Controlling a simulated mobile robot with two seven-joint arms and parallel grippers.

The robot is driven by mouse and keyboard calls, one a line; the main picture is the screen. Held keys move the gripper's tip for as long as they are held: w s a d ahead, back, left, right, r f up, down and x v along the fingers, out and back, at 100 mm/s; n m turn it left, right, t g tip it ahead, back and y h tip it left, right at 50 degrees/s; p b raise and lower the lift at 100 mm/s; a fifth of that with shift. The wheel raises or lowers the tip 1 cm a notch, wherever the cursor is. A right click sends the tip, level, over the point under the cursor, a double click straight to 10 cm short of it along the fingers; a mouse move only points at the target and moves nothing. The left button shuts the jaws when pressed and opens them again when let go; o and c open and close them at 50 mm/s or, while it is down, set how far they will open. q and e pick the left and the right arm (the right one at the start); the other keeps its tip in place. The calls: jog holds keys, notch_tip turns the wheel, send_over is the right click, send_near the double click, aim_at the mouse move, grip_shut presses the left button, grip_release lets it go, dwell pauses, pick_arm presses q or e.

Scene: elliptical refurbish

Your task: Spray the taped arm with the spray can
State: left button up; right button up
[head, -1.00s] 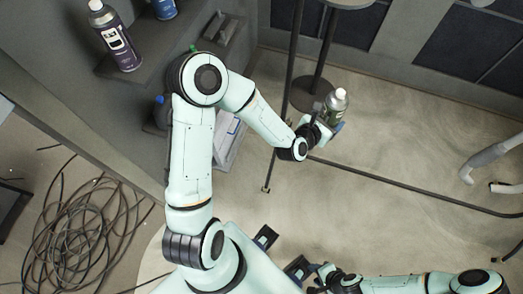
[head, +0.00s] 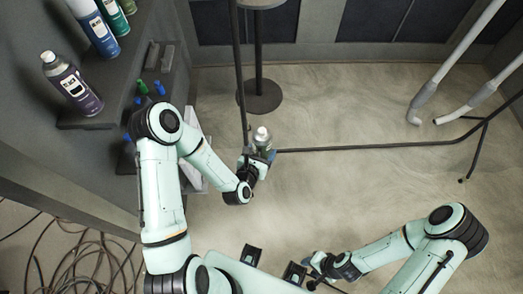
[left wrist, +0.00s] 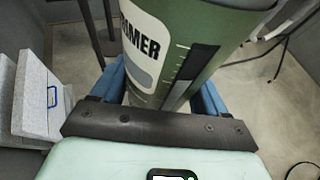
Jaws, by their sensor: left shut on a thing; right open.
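My left gripper (head: 257,163) is shut on a spray can (head: 262,136) with a pale top, held upright over the floor. Two pale grey elliptical arms stand at the upper right of the head view, the left one (head: 455,55) and the right one (head: 487,95), both with bent lower ends. The can is well left of both, not touching. My right gripper (head: 314,268) is open, low in the middle.
A black bar (head: 370,147) runs across toward the elliptical arms. A dark round-based stand (head: 259,97) is behind the can. Shelves at left hold a purple-black can (head: 72,83) and a blue-white can (head: 93,27). Cables (head: 80,265) lie lower left. Open floor (head: 345,205) lies centre.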

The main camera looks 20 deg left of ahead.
pick_arm(q)
jog(key=w+d+r+n+g+y, duration=0.1)
jog(key=w+d+r+n+y, duration=0.15)
jog(key=w+r, duration=0.55)
jog(key=w+d+r+n+y, duration=0.1)
jog(key=w+r+n+y, duration=0.2)
jog(key=w+r, duration=0.55)
jog(key=s+d+r+n+g+y+b, duration=0.1)
jog(key=s+d+r, duration=0.2)
jog(key=d+r, duration=0.3)
jog(key=s+d+r+n+g+y, duration=0.1)
jog(key=s+d+r+y, duration=0.15)
jog(key=r, duration=0.65)
jog(key=s+d+r+n+g+b, duration=0.1)
jog(key=s+d+r+n, duration=0.1)
jog(key=s+d+r, duration=0.4)
jog(key=w+r+p, duration=0.1)
jog(key=w+p, duration=0.5)
jog(key=w, duration=0.2)
jog(key=shift+a+r, duration=0.15)
jog(key=shift+a, duration=0.15)
pick_arm(e)
jog(key=w+r, duration=0.3)
jog(key=r, duration=0.2)
jog(key=shift+w, duration=0.25)
pick_arm(q)
jog(key=shift+m, duration=0.25)
